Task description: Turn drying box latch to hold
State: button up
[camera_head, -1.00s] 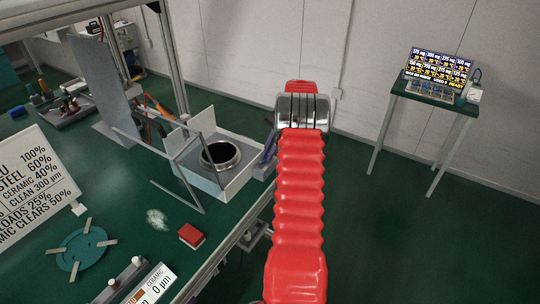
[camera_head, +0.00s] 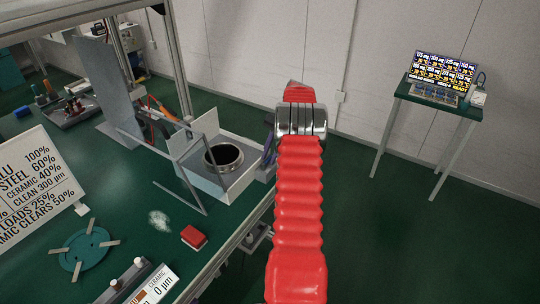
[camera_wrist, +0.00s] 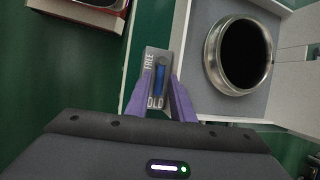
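The drying box (camera_head: 238,183) is a pale open-topped box on the green bench, holding a steel-rimmed round vessel (camera_head: 218,150) with a black interior. In the wrist view its wall runs just right of the latch plate (camera_wrist: 150,54), a small grey plate reading FREE at the far end and a partly covered "OLD" at the near end. A blue latch lever (camera_wrist: 158,77) lies lengthwise on the plate. My gripper (camera_wrist: 160,84) has its purple fingers apart, one on each side of the lever. I cannot tell whether they touch it. In the head view my red arm mostly hides the gripper.
A thin metal frame (camera_head: 176,184) stands at the box's left side. A red block (camera_head: 193,237), a teal disc (camera_head: 85,249) and a sign (camera_head: 37,188) are on the bench. A stand with a screen (camera_head: 440,85) is by the wall; the floor between is clear.

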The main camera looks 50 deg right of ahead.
jog(key=shift+o, duration=0.7)
jog(key=shift+w+d+r, duration=0.1)
jog(key=shift+r, duration=0.05)
